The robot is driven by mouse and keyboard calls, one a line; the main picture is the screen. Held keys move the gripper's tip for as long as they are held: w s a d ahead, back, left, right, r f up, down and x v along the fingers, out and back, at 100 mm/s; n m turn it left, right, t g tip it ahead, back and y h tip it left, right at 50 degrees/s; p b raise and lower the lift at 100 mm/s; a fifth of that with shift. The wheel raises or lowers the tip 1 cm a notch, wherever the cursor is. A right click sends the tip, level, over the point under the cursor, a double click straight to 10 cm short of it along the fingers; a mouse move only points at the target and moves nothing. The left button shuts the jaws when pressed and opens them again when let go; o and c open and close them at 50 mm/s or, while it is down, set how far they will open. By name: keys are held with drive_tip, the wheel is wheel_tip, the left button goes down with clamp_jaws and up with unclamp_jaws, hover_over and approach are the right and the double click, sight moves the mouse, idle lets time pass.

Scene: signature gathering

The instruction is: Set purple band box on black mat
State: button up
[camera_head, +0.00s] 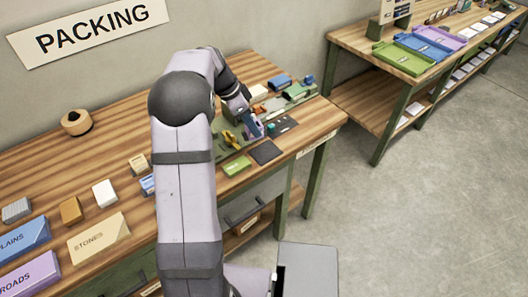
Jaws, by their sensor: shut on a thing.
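My gripper (249,127) is over the right part of the packing table, shut on a small box (257,126). The box looks bluish-purple and pale; its band is too small to make out clearly. The black mat (266,153) is a small dark flat square near the table's front right edge. The held box is behind the mat, apart from it. My arm hides part of the table to the left of the gripper.
A green box (236,166) lies just left of the mat. A yellow item (229,137), a blue box (280,82) and a green holder (299,92) are close by. Large STONES (99,238) and PLAINS (22,240) boxes stand at left. Trays (403,58) lie on another table.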

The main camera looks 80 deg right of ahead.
drive_tip(key=s, duration=0.1)
drive_tip(key=s+d, duration=0.1)
drive_tip(key=s+r+m, duration=0.1)
drive_tip(key=shift+s+d, duration=0.2)
drive_tip(key=shift+s, duration=0.05)
drive_tip(key=shift+r, duration=0.2)
drive_tip(key=shift+a, duration=0.15)
drive_tip(key=shift+f, duration=0.5)
drive_tip(key=p, duration=0.4)
hover_over(270, 151)
drive_tip(key=w+a, duration=0.1)
drive_tip(key=w, duration=0.1)
drive_tip(key=shift+f, duration=4.55)
drive_tip(key=shift+f+b, duration=0.2)
drive_tip(key=shift+b, duration=0.35)
drive_tip(key=o, duration=1.1)
drive_tip(key=shift+r, duration=0.1)
